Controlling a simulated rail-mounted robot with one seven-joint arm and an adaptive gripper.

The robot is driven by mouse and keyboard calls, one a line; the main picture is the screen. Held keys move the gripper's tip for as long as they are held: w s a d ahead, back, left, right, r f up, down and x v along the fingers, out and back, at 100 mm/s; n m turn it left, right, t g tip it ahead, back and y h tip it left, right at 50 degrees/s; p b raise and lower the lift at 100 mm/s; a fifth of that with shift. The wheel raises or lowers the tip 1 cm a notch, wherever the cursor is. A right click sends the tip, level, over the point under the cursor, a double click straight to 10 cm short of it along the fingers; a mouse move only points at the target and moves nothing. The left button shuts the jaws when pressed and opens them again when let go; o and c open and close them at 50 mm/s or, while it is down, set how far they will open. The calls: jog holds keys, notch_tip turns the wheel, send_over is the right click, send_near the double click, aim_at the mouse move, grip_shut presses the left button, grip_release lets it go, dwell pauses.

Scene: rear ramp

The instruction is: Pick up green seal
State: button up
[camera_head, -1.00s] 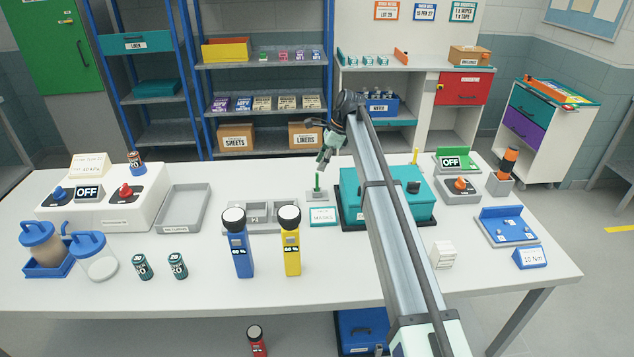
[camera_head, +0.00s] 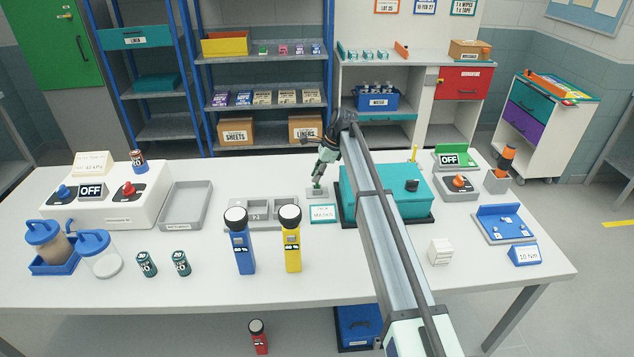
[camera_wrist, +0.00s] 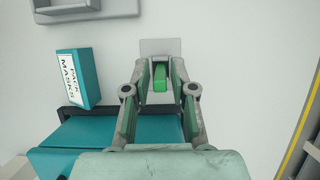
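The green seal (camera_wrist: 160,76) is a small upright green piece on a pale grey base (camera_wrist: 160,47). In the head view the base (camera_head: 316,193) stands on the white table, left of the teal box, and my gripper largely covers the seal. My gripper (camera_wrist: 160,72) points down over the seal, with one finger on each side of it. The fingers look open, with narrow gaps to the seal. Nothing appears held.
The teal box (camera_head: 385,188) is close on the right. Blue (camera_head: 241,250) and yellow (camera_head: 291,250) handheld devices stand nearer the front. A grey tray (camera_head: 186,206) lies left.

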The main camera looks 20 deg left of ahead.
grip_shut()
jog(key=shift+r, duration=0.1)
